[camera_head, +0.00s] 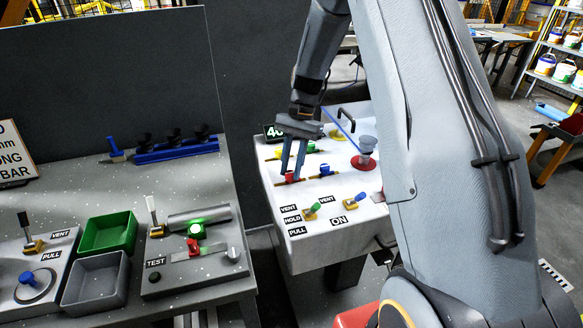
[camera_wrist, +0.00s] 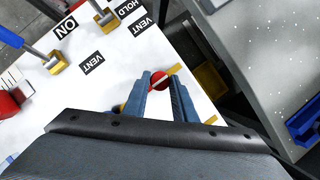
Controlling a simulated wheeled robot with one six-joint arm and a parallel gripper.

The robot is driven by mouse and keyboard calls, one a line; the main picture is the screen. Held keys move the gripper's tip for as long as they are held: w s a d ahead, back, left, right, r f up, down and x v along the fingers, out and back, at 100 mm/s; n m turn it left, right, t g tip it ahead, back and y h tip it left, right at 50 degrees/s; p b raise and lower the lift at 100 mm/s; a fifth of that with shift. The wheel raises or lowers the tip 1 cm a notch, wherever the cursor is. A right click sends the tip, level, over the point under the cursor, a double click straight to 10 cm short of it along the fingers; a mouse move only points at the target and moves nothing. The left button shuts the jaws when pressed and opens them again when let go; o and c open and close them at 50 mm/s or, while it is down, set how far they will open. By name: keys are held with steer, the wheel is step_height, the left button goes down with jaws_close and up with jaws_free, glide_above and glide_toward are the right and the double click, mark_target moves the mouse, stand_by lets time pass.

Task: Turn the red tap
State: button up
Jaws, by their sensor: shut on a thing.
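The red tap (camera_head: 291,179) is on the top of the white panel box, near its left edge. My gripper (camera_head: 292,172) reaches down to it from above, with its two blue-grey fingers around the red cap. In the wrist view the red tap (camera_wrist: 160,84) shows between the fingertips of my gripper (camera_wrist: 161,79), which is shut on it. A thin brass-coloured bar runs out from under the cap on both sides. Part of the tap is hidden by the fingers.
Blue- and green-tipped levers (camera_head: 312,210) stand in front. A grey bench (camera_head: 75,185) with a green bin (camera_head: 108,232) is on the left, past a gap.

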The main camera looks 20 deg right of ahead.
stand_by(0.4)
steer(key=o, duration=1)
steer(key=shift+o, duration=0.2)
steer(key=b+v, duration=0.2)
steer(key=v, duration=0.6)
steer(key=shift+s+a+f, duration=0.1)
steer(key=shift+a, duration=0.05)
